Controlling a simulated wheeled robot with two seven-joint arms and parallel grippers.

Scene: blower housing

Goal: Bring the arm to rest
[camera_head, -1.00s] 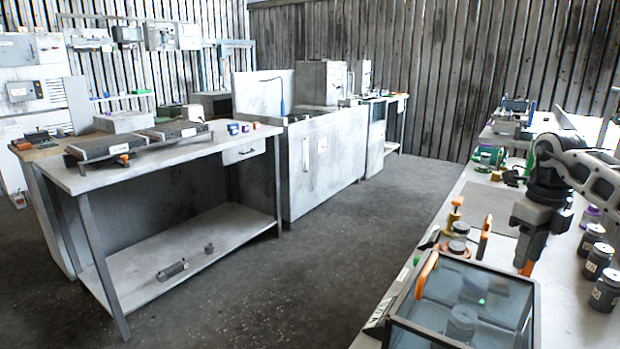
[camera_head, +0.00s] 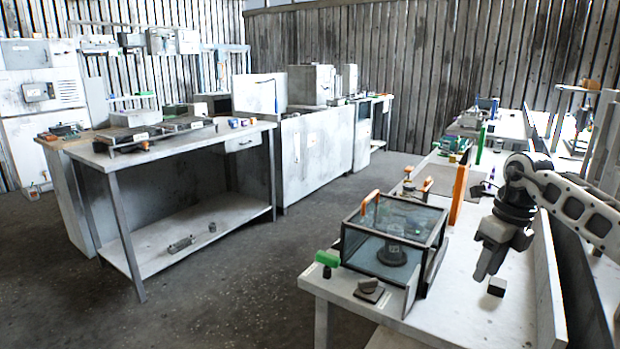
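My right gripper (camera_head: 484,275) shows at the right of the head view, pointing down over the long white bench (camera_head: 455,315). Its fingers look close together, but this angle does not show whether a gap lies between them. A dark round part is inside the box. My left gripper is not in view.
A green-handled item (camera_head: 327,260) and a small grey block on a plate (camera_head: 368,290) lie near the bench's front edge. An orange upright piece (camera_head: 459,195) stands behind the box. A grey worktable (camera_head: 185,145) is across the open floor (camera_head: 250,280).

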